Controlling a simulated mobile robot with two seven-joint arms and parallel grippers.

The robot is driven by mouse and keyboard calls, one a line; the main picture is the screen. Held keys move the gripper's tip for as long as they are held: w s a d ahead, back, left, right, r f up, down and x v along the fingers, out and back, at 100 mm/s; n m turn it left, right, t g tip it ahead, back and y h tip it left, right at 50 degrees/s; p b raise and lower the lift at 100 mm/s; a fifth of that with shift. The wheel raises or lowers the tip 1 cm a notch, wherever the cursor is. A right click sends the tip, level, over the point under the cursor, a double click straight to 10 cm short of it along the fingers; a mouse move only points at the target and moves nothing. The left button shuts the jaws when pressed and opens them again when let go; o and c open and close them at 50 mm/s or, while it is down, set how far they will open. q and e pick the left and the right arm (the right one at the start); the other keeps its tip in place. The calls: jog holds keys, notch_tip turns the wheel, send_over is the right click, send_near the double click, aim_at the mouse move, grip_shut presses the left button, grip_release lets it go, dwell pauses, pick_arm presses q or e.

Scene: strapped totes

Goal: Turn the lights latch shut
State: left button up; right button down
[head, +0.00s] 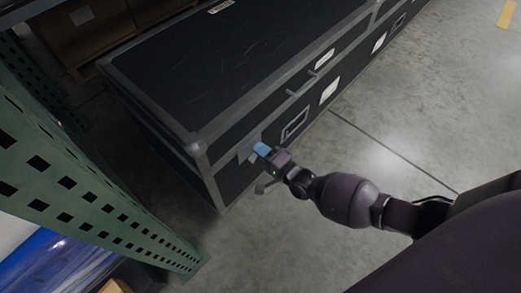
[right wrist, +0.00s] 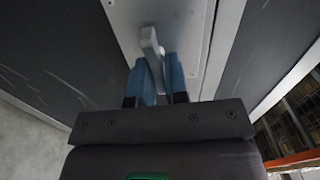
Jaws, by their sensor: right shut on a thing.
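A long black case (head: 220,70) with grey metal edges stands on the floor. A grey latch plate (head: 248,154) is on its front face near the left corner. The right wrist view shows the plate (right wrist: 193,30) close up, with a grey latch handle (right wrist: 151,48) standing out from it. My right gripper (head: 262,150) is at the latch, and its blue fingers (right wrist: 158,78) are on either side of the handle, shut on it. The fingers hide the handle in the head view. My left gripper is not in view.
A green perforated rack post (head: 70,170) stands close on the left, with a blue wrapped item (head: 45,262) behind it. A cardboard box (head: 85,30) is at the upper left. Recessed handles (head: 295,124) and labels line the case front. The grey floor (head: 400,110) to the right is clear.

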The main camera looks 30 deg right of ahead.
jog(key=shift+f+m, duration=0.1)
jog(key=shift+m, duration=0.3)
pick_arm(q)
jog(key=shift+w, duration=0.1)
pick_arm(e)
jog(key=c, duration=1.2)
grip_release()
jog(key=shift+c, duration=0.2)
jog(key=shift+s, duration=0.15)
pick_arm(q)
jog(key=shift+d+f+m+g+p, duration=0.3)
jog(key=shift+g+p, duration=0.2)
jog(key=shift+p, duration=0.65)
pick_arm(e)
jog(key=v, duration=1)
jog(key=shift+s, duration=0.3)
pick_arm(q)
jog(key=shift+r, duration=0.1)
pick_arm(e)
jog(key=shift+d, duration=0.15)
